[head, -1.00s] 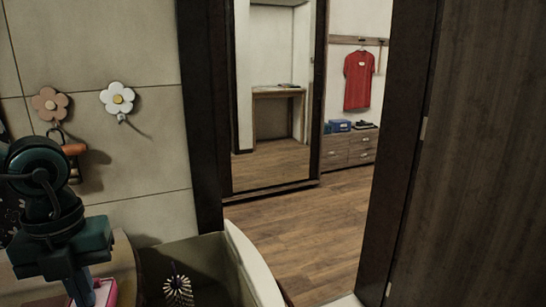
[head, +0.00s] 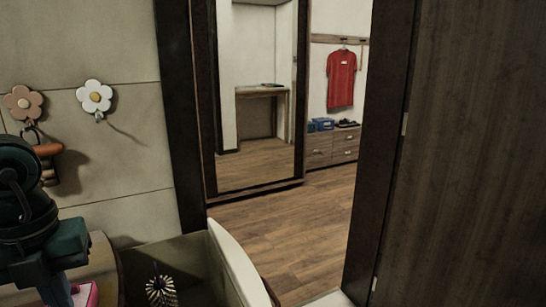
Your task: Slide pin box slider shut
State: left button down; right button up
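My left gripper (head: 58,288) is at the bottom left corner, pointing down, with its dark teal body above a blue part. Its fingertips are cut off or hidden, so I cannot tell whether it is open or shut. A small pink and white object (head: 86,294) shows just right of the blue part, on the edge of the wooden surface. It may be the pin box, but most of it is out of view, and no slider can be made out. I cannot tell whether the gripper touches it. My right gripper is not in view.
A pale-rimmed basin (head: 237,262) holds a round bristle brush (head: 160,287) right of the wooden surface (head: 104,262). Flower hooks (head: 95,96) are on the tiled wall. A dark door (head: 470,150) stands at the right. Open wooden floor (head: 290,235) lies beyond the doorway.

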pick_arm(q)
jog(key=shift+r+p, duration=1.9)
jog(key=shift+r, duration=1.6)
